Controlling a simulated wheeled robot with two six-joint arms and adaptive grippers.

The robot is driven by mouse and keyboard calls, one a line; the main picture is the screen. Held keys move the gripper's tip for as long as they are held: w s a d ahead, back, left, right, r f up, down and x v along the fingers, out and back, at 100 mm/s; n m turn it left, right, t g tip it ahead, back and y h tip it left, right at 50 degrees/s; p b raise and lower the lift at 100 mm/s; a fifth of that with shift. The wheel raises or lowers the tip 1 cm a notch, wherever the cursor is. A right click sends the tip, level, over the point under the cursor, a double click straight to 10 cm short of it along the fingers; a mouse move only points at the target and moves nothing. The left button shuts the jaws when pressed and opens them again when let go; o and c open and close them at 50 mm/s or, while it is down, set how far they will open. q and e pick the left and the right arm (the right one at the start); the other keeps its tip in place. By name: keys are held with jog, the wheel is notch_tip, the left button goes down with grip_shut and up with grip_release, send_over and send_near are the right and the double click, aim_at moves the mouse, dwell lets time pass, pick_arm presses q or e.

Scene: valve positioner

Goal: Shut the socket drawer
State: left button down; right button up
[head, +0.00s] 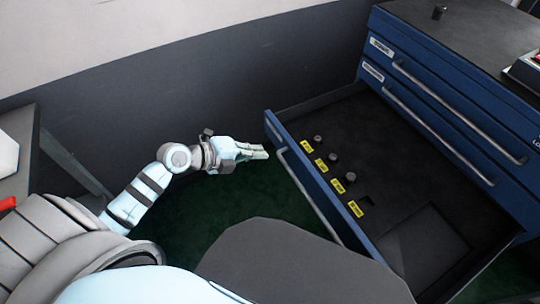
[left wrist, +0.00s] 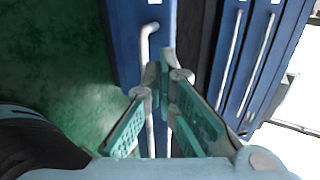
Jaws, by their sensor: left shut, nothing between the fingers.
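The socket drawer (head: 400,225) is the lowest visible drawer of the blue cabinet and stands pulled well out. Its black insert holds a few sockets (head: 333,157) beside yellow labels, with an empty square recess at its right end. A long grey bar handle (head: 312,192) runs along its blue front. My left gripper (head: 265,153) is shut and empty, close to the far left end of the drawer front. In the left wrist view the fingertips (left wrist: 165,62) overlap the drawer front (left wrist: 125,45) beside the handle (left wrist: 147,42); contact cannot be told. My right gripper is not in view.
The cabinet's two upper drawers (head: 450,105) are shut. A small dark socket (head: 438,13) stands on the cabinet top (head: 475,35). A grey wall (head: 200,90) is behind, and green floor (head: 215,205) is open before the drawer. A grey table (head: 22,130) is at left.

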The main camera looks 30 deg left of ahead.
aim_at(290, 151)
pick_arm(q)
jog(key=b+x, duration=0.1)
jog(key=x, duration=0.7)
jog(key=shift+w+d+f, duration=0.1)
jog(key=shift+w+f, duration=0.05)
jog(key=shift+w, duration=0.15)
jog(key=shift+w+d+f, duration=0.2)
jog(key=shift+w+f, duration=0.05)
jog(key=shift+w, duration=0.05)
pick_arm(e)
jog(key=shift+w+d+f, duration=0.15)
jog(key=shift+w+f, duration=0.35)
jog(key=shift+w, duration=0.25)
pick_arm(q)
jog(key=shift+w, duration=0.1)
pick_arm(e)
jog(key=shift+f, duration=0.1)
